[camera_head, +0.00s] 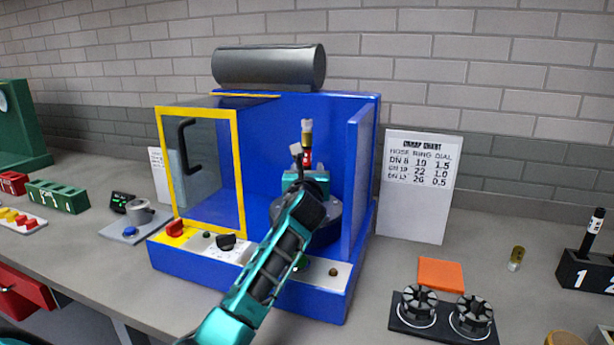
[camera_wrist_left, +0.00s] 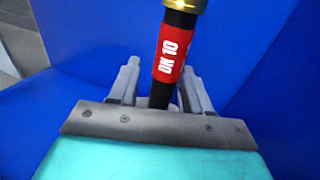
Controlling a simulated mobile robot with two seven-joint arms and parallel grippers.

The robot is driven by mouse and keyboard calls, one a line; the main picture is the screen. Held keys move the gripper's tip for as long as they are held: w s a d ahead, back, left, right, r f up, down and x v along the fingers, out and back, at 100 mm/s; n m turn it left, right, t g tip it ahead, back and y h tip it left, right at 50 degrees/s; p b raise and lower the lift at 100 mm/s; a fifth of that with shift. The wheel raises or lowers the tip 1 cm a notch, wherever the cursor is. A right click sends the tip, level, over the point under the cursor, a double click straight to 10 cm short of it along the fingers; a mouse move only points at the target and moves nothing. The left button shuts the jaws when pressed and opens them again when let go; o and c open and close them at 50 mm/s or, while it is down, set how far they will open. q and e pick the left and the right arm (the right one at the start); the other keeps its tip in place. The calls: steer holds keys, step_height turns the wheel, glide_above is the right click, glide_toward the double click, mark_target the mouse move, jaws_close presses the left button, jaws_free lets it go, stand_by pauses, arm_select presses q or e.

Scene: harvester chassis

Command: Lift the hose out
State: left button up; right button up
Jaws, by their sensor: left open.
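The hose (camera_head: 307,137) stands nearly upright inside the open right part of the blue machine (camera_head: 338,305). It is black with a brass fitting on top and a red band. In the left wrist view the hose (camera_wrist_left: 171,57) leans slightly and its band reads DN 10. My left gripper (camera_head: 303,160) reaches in from the front. In the left wrist view its fingers (camera_wrist_left: 160,76) are open, one on each side of the hose's lower visible part. Whether a finger touches the hose is unclear. The hose's lower end is hidden by my gripper. My right gripper is not in view.
A yellow-framed clear door (camera_head: 240,160) with a black handle stands left of the hose. A blue side wall (camera_head: 359,170) rises close on the right. A dark cylinder (camera_head: 270,67) lies on top. A chart (camera_head: 418,185) and an orange pad (camera_head: 440,274) are to the right.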

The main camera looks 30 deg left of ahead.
arm_select(q)
jaws_close()
steer(key=shift+r, duration=0.1)
stand_by(0.4)
